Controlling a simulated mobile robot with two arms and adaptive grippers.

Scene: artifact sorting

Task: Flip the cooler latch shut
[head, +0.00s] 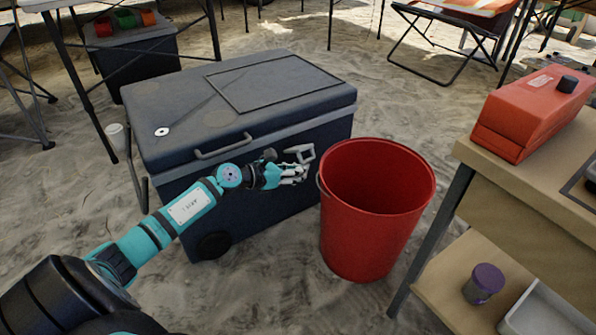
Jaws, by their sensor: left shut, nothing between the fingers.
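The dark blue-grey cooler (178,113) stands on sandy ground with its lid down. A grey latch (301,152) sits on its front face, right of the lid handle (223,148). It sticks out from the face; whether it is fastened cannot be told. My left gripper (304,172) is in front of the cooler, just below the latch, with its fingers together and nothing held. Whether it touches the latch cannot be told. My right gripper is not in view.
A red bucket (350,235) stands close to the right of my left gripper. A wooden table (520,195) with an orange case (528,112) is at the right. A purple-lidded jar (484,283) is on its lower shelf.

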